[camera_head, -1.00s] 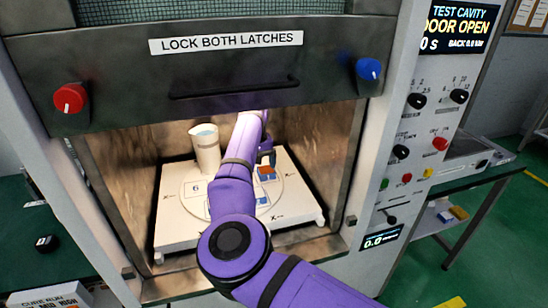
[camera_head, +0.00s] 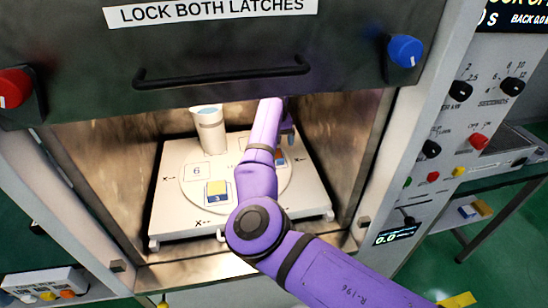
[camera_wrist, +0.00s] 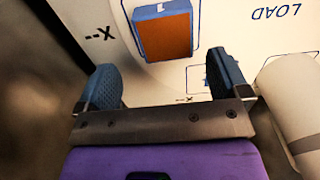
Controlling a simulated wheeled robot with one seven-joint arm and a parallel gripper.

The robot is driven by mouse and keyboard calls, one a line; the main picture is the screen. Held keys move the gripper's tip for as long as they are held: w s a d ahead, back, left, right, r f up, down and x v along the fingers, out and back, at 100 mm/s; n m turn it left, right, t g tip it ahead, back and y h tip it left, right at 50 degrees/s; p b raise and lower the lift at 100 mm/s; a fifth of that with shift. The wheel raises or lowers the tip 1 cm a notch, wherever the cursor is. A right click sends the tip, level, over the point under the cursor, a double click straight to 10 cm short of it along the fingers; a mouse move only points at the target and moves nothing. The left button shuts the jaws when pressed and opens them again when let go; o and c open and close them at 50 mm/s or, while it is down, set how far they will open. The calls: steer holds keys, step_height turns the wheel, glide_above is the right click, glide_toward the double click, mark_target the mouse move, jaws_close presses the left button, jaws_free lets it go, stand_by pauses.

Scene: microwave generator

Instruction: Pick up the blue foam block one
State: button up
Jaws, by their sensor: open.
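My gripper (camera_wrist: 166,78) is open in the wrist view, its two blue fingers apart with nothing between them. A block with an orange-brown top and blue side (camera_wrist: 165,36) lies on the white plate just beyond the fingertips, roughly centred between them. In the head view, an orange-topped block (camera_head: 281,157) shows beside my arm, partly hidden. A yellow-topped block with blue edging (camera_head: 217,189) sits near the front of the white turntable (camera_head: 188,190). My gripper is mostly hidden behind my arm in the head view.
A white cylinder (camera_head: 209,130) stands at the back left of the plate; a white cylindrical thing (camera_wrist: 292,105) is close by my right finger. Chamber walls flank my arm, and the raised door (camera_head: 230,70) hangs above it. The plate's front left is clear.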

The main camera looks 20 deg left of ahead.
steer(key=shift+s+f, duration=0.2)
steer(key=shift+f, duration=0.55)
steer(key=shift+s+f, duration=0.2)
steer(key=shift+f, duration=0.5)
steer(key=shift+s+a+f, duration=0.1)
steer(key=shift+a+f, duration=0.05)
steer(key=shift+f, duration=1.1)
steer(key=c, duration=1)
